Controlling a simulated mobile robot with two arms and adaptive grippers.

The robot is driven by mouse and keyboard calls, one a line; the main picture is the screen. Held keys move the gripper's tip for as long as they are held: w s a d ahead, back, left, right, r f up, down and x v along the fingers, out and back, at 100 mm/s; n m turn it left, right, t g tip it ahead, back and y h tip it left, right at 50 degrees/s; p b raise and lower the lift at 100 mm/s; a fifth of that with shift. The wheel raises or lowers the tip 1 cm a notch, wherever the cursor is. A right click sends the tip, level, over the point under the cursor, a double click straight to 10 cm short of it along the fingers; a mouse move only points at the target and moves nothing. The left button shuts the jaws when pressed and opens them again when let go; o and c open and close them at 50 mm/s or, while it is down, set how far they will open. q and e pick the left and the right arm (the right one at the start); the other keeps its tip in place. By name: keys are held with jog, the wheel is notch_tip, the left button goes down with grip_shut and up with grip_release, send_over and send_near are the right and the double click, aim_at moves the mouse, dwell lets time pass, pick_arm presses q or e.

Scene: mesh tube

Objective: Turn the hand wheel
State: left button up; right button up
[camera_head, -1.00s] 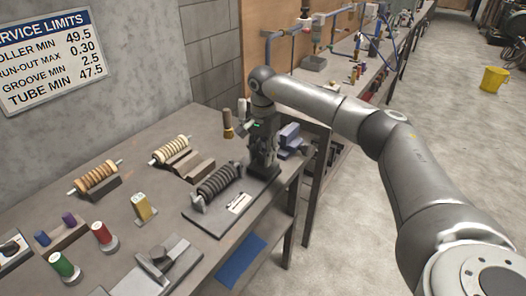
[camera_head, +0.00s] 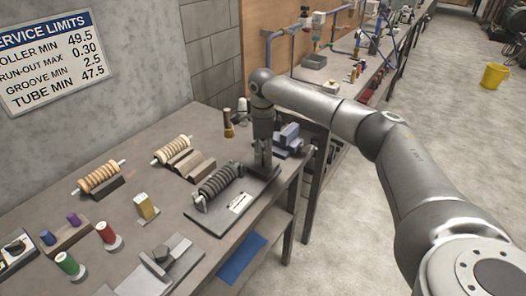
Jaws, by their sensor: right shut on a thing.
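A dark ridged roller (camera_head: 218,181) lies in a fixture on a grey base plate (camera_head: 220,222) near the bench's right edge. My right gripper (camera_head: 263,160) points down at the far right end of this fixture. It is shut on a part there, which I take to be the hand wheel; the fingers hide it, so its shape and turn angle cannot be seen. My left gripper is not in view.
Two light ridged rollers (camera_head: 100,177) (camera_head: 172,150) rest on stands along the wall side. Several coloured cylinders (camera_head: 107,232) stand at the front left. A blue-grey block device (camera_head: 289,135) sits just beyond my gripper. A brown peg (camera_head: 228,120) stands behind.

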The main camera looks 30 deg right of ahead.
jog(key=m, duration=0.4)
jog(key=shift+r+m+p, duration=0.1)
jog(key=shift+m+p, duration=0.2)
jog(key=shift+p, duration=0.1)
jog(key=m+p, duration=0.1)
jog(key=m, duration=0.3)
jog(key=shift+m, duration=0.3)
jog(key=m+p, duration=0.1)
jog(key=m, duration=0.3)
jog(key=shift+d+m, duration=0.1)
jog(key=shift+m, duration=0.2)
jog(key=m, duration=0.3)
jog(key=shift+m+p, duration=0.3)
jog(key=shift+p, duration=0.1)
jog(key=m+p, duration=0.1)
jog(key=m, duration=0.3)
jog(key=shift+m, duration=0.3)
jog(key=m+p, duration=0.1)
jog(key=m, duration=0.2)
jog(key=shift+m+p, duration=0.3)
jog(key=m+p, duration=0.2)
jog(key=m, duration=0.2)
jog(key=shift+r, duration=0.1)
jog(key=shift+m+p, duration=0.7)
jog(key=shift+m, duration=1.4)
